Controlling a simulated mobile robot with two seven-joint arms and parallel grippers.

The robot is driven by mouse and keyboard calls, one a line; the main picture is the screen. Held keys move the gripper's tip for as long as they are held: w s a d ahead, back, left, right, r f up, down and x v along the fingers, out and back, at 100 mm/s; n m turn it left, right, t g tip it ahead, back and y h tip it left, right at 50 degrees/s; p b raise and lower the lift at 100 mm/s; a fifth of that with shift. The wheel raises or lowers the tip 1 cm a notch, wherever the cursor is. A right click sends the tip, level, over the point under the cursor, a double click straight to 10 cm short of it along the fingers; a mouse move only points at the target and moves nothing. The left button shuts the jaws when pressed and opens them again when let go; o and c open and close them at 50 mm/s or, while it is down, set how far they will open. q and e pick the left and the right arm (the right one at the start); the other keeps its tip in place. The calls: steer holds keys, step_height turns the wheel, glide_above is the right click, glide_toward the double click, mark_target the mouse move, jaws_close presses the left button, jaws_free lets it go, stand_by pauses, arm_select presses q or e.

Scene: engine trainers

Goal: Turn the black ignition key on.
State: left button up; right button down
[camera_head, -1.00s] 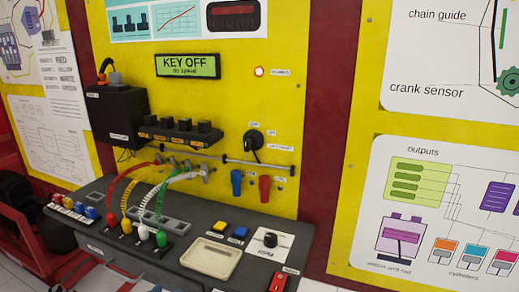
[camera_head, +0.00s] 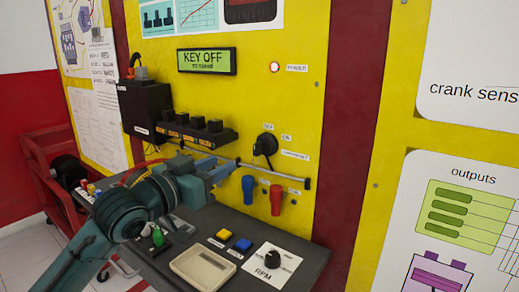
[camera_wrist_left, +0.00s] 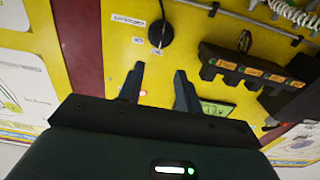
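The black ignition key (camera_head: 265,145) sits in its round black switch on the yellow panel, with small labels around it. The display (camera_head: 206,61) above reads KEY OFF. My left gripper (camera_head: 222,166) is in front of the panel, left of the key and a little lower, apart from it. In the left wrist view the key switch (camera_wrist_left: 160,33) appears upside down, beyond the fingertips. The left gripper (camera_wrist_left: 158,80) is open there, with nothing between its fingers. My left arm hides part of the console and its wires. My right gripper is not in view.
A blue handle (camera_head: 249,189) and a red handle (camera_head: 276,199) hang below the key by a horizontal rod. A black shelf of coils (camera_head: 200,134) juts out to the left. The console (camera_head: 309,262) lies below, with buttons, a tray (camera_head: 204,267) and an RPM knob (camera_head: 273,258).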

mark_target(255, 148)
arm_select(q)
steer(key=p+x, duration=0.1)
steer(key=x, duration=1.1)
steer(key=shift+w+d, duration=0.15)
steer(key=shift+w, duration=0.05)
steer(key=shift+c, duration=0.4)
jaws_close()
